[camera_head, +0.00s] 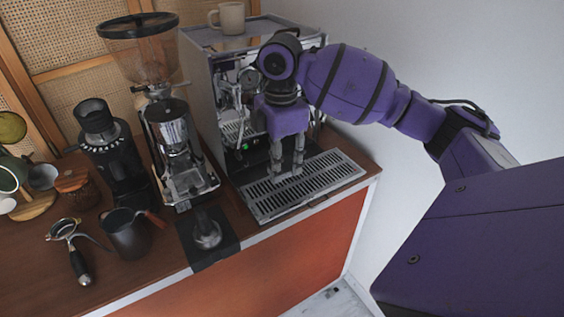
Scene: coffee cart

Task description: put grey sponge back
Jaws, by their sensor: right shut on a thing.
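My right gripper (287,160) points down over the drip tray (335,170) of the espresso machine. Its fingers are shut on a small grey thing, which I take to be the grey sponge. The sponge hardly stands out from the grey fingers and the slatted tray behind it. I cannot tell whether it touches the tray. My left gripper is not in view.
The espresso machine (200,75) stands close behind my right gripper, with a cup (231,17) on top. Left of it are a coffee grinder (172,130), a dark pitcher (127,235), a portafilter (75,250) and a tamper (207,232) on a black mat. A white wall is at right.

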